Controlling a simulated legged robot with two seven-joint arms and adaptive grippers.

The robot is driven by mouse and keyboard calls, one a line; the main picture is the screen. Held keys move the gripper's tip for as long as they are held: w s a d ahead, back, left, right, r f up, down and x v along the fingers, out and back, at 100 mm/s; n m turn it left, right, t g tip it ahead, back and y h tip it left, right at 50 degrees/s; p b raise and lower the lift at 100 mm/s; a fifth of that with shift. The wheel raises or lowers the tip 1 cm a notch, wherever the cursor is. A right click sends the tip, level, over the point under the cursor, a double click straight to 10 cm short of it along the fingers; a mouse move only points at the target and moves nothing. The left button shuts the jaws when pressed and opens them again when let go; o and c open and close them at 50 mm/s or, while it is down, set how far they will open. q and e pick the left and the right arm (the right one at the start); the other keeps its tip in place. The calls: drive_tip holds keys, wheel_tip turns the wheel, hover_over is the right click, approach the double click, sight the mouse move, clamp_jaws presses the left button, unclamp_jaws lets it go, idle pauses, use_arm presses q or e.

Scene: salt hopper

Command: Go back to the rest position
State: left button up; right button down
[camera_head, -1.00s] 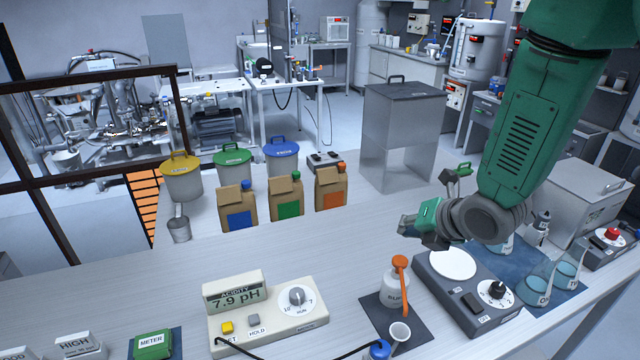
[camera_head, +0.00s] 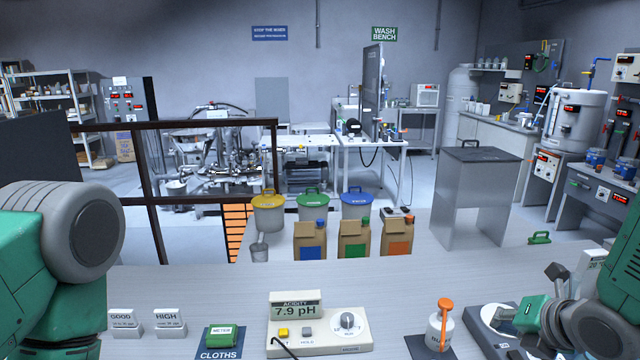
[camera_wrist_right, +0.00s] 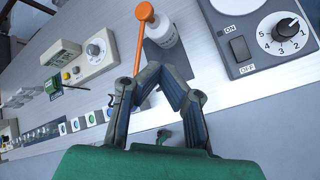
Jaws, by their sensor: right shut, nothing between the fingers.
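My right gripper (camera_head: 508,318) hangs over the bench at the lower right of the head view, near the stirrer with the white plate. In the wrist view its two fingers (camera_wrist_right: 163,72) point at the bench and are shut with nothing held. The white bottle with the orange top (camera_head: 440,325) stands upright just left of it; it also shows beyond the fingertips in the wrist view (camera_wrist_right: 162,30). My left arm fills the lower left of the head view, but its gripper is out of the picture.
Several brown bags (camera_head: 354,240) and lidded buckets (camera_head: 313,208) stand behind. The stirrer (camera_wrist_right: 262,40) is close to my right gripper.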

drive_tip(key=s+f+m+b, duration=0.1)
drive_tip(key=f+m, duration=0.1)
drive_tip(key=f, duration=0.2)
drive_tip(key=s+a+f+m+g+b, duration=0.1)
drive_tip(key=s+f+m+b, duration=0.1)
drive_tip(key=f, duration=0.2)
drive_tip(key=s+a+f+m+g+b, duration=0.1)
drive_tip(key=s+f+m, duration=0.1)
drive_tip(key=f, duration=0.1)
drive_tip(key=shift+f, duration=0.4)
drive_tip(key=s+a+f+m+g+h+b, duration=0.1)
drive_tip(key=s+f+m+g+b, duration=0.5)
drive_tip(key=s+f+m+b, duration=0.7)
drive_tip(key=s+a+f+m, duration=0.1)
drive_tip(key=s+f+m, duration=0.8)
drive_tip(key=s+f, duration=0.3)
wheel_tip(320, 180, down, 4)
drive_tip(key=shift+a+r+h, duration=0.15)
drive_tip(key=shift+h, duration=0.15)
drive_tip(key=shift+d, duration=0.2)
drive_tip(key=shift+w, duration=0.1)
drive_tip(key=shift+a, duration=0.15)
